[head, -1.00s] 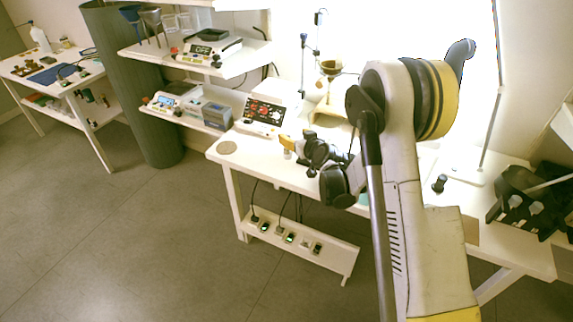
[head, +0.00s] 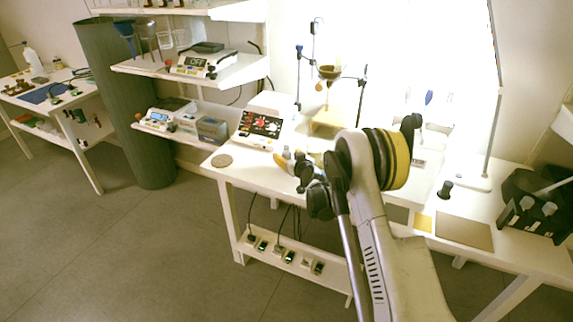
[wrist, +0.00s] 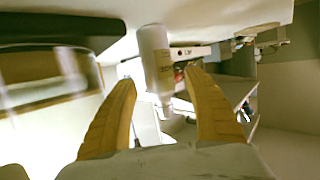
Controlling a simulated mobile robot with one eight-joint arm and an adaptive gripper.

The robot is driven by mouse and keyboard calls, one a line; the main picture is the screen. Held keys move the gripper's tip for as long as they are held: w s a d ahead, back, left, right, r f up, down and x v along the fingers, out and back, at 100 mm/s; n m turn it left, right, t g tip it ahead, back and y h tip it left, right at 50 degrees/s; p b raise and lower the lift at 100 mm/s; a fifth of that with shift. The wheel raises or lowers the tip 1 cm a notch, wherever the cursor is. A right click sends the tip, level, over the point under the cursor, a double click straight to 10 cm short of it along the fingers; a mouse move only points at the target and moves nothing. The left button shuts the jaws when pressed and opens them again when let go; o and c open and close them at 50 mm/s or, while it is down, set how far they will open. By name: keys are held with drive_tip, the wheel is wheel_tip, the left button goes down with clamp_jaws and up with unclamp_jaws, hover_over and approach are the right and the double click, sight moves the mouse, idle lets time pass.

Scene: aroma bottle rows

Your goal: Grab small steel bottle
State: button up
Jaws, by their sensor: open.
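A small pale grey bottle (wrist: 155,55), which seems to be the steel bottle, appears in the wrist view, upside down there, with its narrow neck lowest. My gripper (wrist: 160,75) is open, its two yellow fingers apart. The bottle shows in the gap between the fingertips, with no clear contact; whether it is between the tips or just beyond them I cannot tell. In the head view, my gripper (head: 282,160) is low over the white table, and the small grey bottle (head: 286,152) shows right beside the yellow fingertip. My arm hides part of the table behind it.
A control box with red knobs (head: 260,127) stands behind and left of the gripper. A round coaster (head: 221,161) lies near the table's left end. A wooden stand (head: 325,122) is behind. A small black object (head: 445,189) and a black rack (head: 535,205) are to the right.

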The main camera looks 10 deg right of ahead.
drive_tip(key=shift+w+a+f, duration=0.1)
drive_tip(key=shift+w+a, duration=0.05)
drive_tip(key=shift+w, duration=0.35)
drive_tip(key=shift+c, duration=0.3)
drive_tip(key=c, duration=1.3)
